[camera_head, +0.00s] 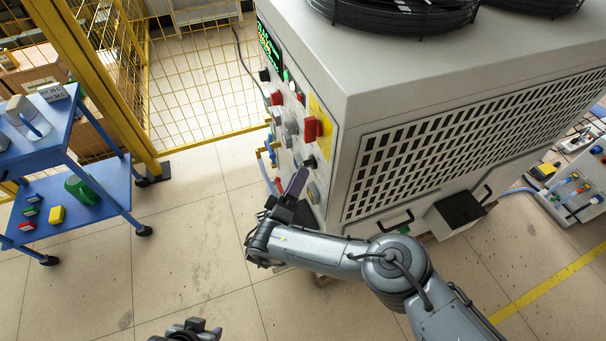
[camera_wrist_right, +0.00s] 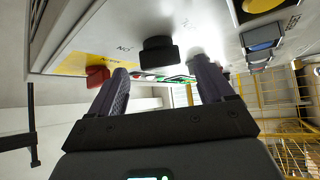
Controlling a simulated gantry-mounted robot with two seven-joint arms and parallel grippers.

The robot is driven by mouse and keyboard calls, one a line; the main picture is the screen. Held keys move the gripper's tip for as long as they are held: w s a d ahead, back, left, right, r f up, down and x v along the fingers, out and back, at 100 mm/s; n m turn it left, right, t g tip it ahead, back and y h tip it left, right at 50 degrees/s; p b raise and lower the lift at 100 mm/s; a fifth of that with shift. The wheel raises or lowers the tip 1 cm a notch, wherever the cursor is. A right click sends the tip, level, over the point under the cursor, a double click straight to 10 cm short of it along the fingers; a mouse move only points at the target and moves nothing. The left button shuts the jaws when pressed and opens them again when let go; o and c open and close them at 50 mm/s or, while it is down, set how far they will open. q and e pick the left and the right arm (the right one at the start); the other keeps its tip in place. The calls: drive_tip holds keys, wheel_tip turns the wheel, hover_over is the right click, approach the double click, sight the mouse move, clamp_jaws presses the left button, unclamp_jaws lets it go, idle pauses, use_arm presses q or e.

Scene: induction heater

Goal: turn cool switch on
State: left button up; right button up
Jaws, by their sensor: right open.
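The heater's control panel (camera_head: 290,130) faces left in the head view, with several knobs and switches. I cannot tell by its label which one is the cool switch. A black knob (camera_head: 309,162) sits low on the panel, close to my right gripper (camera_head: 297,180). In the right wrist view my right gripper (camera_wrist_right: 161,74) is open and empty, and a black knob (camera_wrist_right: 158,52) shows beyond the gap between its fingers. A red switch (camera_wrist_right: 97,75) is near the left finger. My left gripper (camera_head: 192,330) is only partly in view at the bottom edge, apart from the panel.
The heater cabinet (camera_head: 430,90) fills the upper right, with fans on top. A blue cart (camera_head: 105,195) stands at left. A yellow mesh fence (camera_head: 200,85) is behind. A box of controls (camera_head: 575,180) is at far right. The floor (camera_head: 190,240) between cart and heater is clear.

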sight(308, 163)
drive_tip(key=shift+x, duration=1.75)
drive_tip(key=c, duration=1)
drive_tip(key=n+g+y+p, duration=0.1)
drive_tip(key=n, duration=0.1)
drive_tip(key=n+y+p, duration=0.1)
drive_tip(key=p, duration=0.1)
drive_tip(key=shift+r+n+g+y+p, duration=0.2)
drive_tip(key=shift+n+g+y+p, duration=0.1)
drive_tip(key=shift+n+g, duration=0.1)
drive_tip(key=shift+c, duration=0.2)
drive_tip(key=o, duration=1)
drive_tip(key=shift+s, duration=0.1)
drive_tip(key=shift+o, duration=0.2)
drive_tip(key=shift+s+a, duration=0.1)
